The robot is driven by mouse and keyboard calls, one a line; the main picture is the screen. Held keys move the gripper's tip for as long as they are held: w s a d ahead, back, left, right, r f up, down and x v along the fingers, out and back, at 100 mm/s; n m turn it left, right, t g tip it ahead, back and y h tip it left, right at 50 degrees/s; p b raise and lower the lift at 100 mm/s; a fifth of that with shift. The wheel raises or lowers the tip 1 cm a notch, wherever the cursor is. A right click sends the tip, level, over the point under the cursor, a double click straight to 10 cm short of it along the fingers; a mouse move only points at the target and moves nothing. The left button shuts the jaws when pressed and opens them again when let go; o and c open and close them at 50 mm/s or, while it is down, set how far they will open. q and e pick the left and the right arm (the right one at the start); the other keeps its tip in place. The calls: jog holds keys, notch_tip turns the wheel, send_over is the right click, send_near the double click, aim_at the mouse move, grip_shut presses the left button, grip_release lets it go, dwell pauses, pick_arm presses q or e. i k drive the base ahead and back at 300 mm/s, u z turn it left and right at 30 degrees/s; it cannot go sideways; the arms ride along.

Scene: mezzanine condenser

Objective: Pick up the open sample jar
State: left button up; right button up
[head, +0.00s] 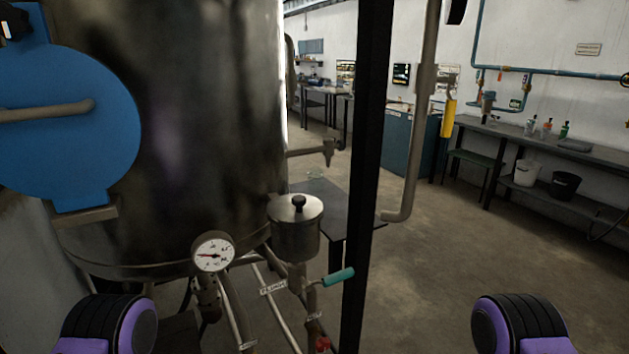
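A small, clear, pale-green glass vessel (316,174), which looks like the open sample jar, stands at the far end of a low dark table (335,203). It is below and a little left of a metal spout (328,152) that sticks out from the big tank. It is small in the picture, so its rim and contents cannot be made out. Neither of my grippers is in view. Only purple and black parts of my arms show at the bottom left and bottom right, well apart from the vessel.
The big metal tank (190,110) with a blue round cover (65,125) fills the left. A lidded metal pot (296,228), a gauge (213,253) and a teal-handled valve (338,277) stand before the table. A black post (366,150) rises beside it.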

aim_at(316, 176)
jog(key=z, duration=0.9)
jog(key=k, duration=1.2)
jog(key=z, duration=1)
jog(key=i, duration=0.8)
jog(key=u, duration=0.2)
jog(key=i, duration=2.6)
jog(key=u, duration=0.6)
jog(key=i, duration=1.35)
jog(key=u, duration=0.95)
jog(key=i, duration=0.8)
jog(key=u, duration=0.75)
